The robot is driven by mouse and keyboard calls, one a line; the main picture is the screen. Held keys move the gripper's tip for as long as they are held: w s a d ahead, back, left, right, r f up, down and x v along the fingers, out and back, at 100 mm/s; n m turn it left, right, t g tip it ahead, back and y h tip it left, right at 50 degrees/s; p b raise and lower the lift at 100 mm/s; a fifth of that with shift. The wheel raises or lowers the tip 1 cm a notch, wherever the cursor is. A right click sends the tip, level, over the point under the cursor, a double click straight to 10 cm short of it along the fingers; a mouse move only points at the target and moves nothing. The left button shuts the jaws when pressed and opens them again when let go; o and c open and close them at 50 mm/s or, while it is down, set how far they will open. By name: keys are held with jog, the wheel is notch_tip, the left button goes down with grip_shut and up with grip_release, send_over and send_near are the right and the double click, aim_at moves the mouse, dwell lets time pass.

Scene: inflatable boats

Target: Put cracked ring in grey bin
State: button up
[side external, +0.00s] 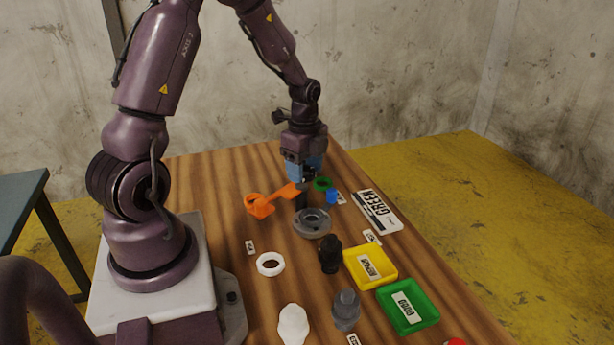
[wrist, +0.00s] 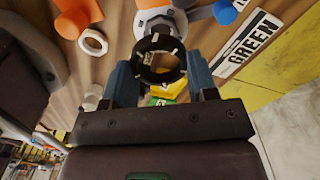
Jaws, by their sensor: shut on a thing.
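My gripper (side external: 303,177) has blue fingers and points down over the table's far part. In the wrist view, the fingers (wrist: 160,82) are shut on a black ring (wrist: 142,48) with pale marks around it, likely the cracked ring. In the side view, a dark edge of it (side external: 302,200) shows below the fingers. A round grey dish (side external: 312,223), possibly the grey bin, stands on the table just below and in front of the gripper. The held ring hides part of a grey round thing (wrist: 182,20) in the wrist view.
An orange part (side external: 262,207), a green ring (side external: 323,184) and a blue piece (side external: 332,197) lie close by. A white ring (side external: 270,264), black piece (side external: 330,255), yellow tray (side external: 385,268) and green tray (side external: 425,318) are nearer the camera. A GREEN sign (side external: 377,211) lies right.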

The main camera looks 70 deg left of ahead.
jog(key=a+n, duration=1.2)
jog(key=a, duration=0.2)
jog(key=w+a+f, duration=0.2)
jog(key=a+f, duration=0.1)
jog(key=w+a+f, duration=0.6)
jog(key=a, duration=0.1)
jog(key=shift+a+f, duration=0.1)
jog(key=shift+f, duration=0.05)
jog(key=shift+w+a+f, duration=0.1)
jog(key=shift+a+f, duration=0.05)
jog(key=shift+f, duration=1.65)
